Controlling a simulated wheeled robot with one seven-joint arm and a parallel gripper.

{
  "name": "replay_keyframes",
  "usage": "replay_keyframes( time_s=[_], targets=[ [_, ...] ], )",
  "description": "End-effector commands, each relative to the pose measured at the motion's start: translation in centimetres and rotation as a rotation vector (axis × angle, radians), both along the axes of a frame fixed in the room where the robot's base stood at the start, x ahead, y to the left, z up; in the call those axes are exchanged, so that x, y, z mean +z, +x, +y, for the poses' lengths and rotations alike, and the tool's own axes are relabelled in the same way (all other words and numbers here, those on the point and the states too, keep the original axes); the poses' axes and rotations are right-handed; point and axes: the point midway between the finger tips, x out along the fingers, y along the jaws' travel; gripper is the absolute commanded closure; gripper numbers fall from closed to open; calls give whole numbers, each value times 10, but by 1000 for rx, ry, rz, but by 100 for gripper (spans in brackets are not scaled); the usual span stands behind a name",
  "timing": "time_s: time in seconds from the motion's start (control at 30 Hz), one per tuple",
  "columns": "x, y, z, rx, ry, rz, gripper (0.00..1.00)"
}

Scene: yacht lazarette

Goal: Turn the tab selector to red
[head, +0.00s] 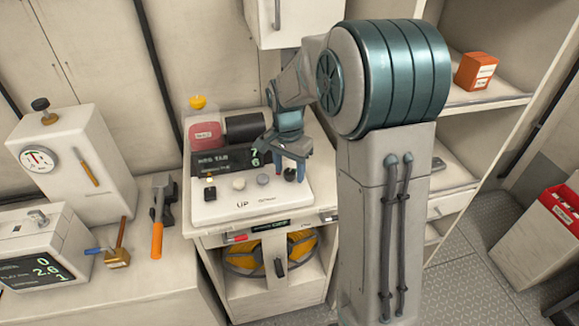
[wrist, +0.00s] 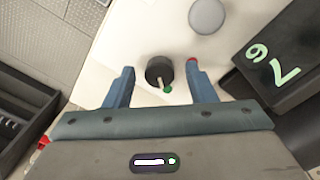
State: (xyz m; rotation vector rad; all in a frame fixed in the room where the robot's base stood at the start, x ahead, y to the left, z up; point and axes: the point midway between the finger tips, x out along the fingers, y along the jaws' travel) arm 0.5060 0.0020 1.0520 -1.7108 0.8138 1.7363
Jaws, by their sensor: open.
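The tab selector is a small black round knob (wrist: 156,68) with a pale tab, standing on a white panel. In the wrist view its tab points toward a green dot (wrist: 168,89). A red dot (wrist: 191,59) shows right at the tip of the right finger, which seems to cover part of it. My gripper (wrist: 160,73) is open, with one blue finger on each side of the knob and gaps between. In the head view, my gripper (head: 291,167) is over the right end of the panel, and the knob (head: 289,175) shows between the fingers.
The white panel (head: 225,209) also carries a grey button (head: 262,180), a pale knob (head: 239,184) and a black switch (head: 209,194). A dark display (head: 222,161) stands behind them. Shelves are at right; a left bench holds an orange-handled tool (head: 157,240).

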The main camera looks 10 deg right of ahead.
Motion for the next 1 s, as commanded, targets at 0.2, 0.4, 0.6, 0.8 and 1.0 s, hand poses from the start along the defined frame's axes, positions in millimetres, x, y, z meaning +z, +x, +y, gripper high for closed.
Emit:
replay_keyframes(
  time_s=[0.2,0.4,0.6,0.8,1.0],
  targets=[
    [0,0,0,0,0,0,72],
    [0,0,0,1,0,0,94],
    [0,0,0,24,0,0,94],
    [0,0,0,113,0,0,94],
    [-1,0,0,270,0,-1,94]
  ],
)
